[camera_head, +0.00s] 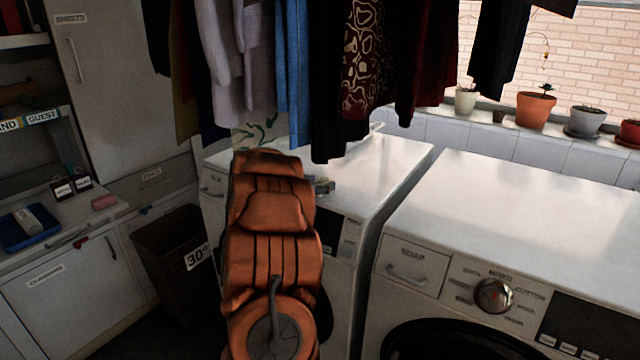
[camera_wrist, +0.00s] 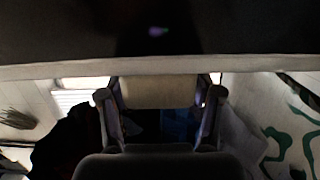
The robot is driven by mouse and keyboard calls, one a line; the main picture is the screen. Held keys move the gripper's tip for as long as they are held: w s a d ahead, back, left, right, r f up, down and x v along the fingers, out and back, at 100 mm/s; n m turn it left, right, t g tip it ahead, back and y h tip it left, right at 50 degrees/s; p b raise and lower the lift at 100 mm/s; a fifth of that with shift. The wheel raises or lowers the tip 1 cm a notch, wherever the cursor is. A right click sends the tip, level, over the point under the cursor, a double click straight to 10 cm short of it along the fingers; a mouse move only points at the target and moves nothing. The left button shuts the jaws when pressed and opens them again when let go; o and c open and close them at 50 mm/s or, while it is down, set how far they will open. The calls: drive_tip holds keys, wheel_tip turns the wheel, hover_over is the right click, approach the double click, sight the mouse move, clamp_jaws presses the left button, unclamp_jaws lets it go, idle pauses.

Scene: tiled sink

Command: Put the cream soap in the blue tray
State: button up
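The cream soap (camera_wrist: 158,90) shows in the wrist view as a pale block between the two fingers of my gripper (camera_wrist: 159,100). The fingers press against its two ends, so the gripper is shut on it. In the head view my gripper (camera_head: 321,186) is mostly hidden behind my orange arm, above the left washing machine, and the soap cannot be made out. The blue tray (camera_head: 42,238) lies on the counter at the far left of the head view, well apart from my gripper. A pale grey object (camera_head: 28,221) lies in the tray.
A pink block (camera_head: 104,202) and small dark labelled items (camera_head: 72,187) are on the counter near the tray. A dark bin (camera_head: 175,255) stands between the counter and the left washing machine (camera_head: 385,170). Clothes (camera_head: 300,70) hang low over the machines. Potted plants (camera_head: 536,108) line the sill.

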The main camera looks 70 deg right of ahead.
drive_tip(key=shift+o, duration=0.9)
drive_tip(key=shift+f+b, duration=0.15)
drive_tip(key=shift+b, duration=0.4)
drive_tip(key=v, duration=0.4)
drive_tip(key=b+v, duration=0.1)
drive_tip(key=v, duration=0.1)
drive_tip(key=shift+w+r, duration=0.2)
drive_tip(key=shift+w, duration=0.25)
drive_tip(key=shift+v, duration=0.85)
